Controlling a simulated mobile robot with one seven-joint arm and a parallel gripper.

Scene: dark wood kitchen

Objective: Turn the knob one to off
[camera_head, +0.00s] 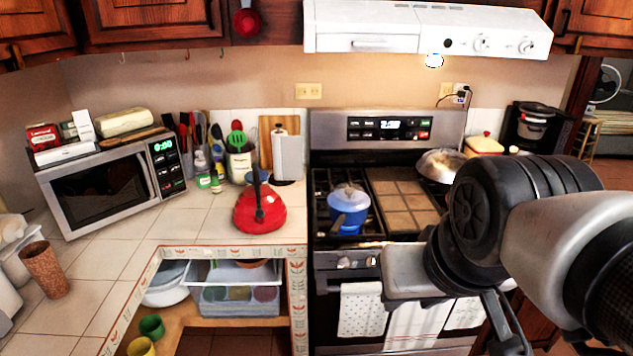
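The stove (330,285) stands right of centre, with a dark burner top and a steel back panel. Two small round knobs show on the left of its front panel, a left knob (343,262) and one beside it (371,261). They are too small to read their settings. My arm hides the right part of the front panel. My gripper (503,328) hangs at the lower right in front of the stove, right of and apart from the visible knobs. Its dark fingers are partly hidden, and I cannot tell whether they are open.
A blue pot (349,205) sits on the left burners and a metal pan (441,164) at the back right. Towels (362,310) hang on the oven handle. A red kettle (260,212) stands on the counter (190,222). The white hood (425,25) is above.

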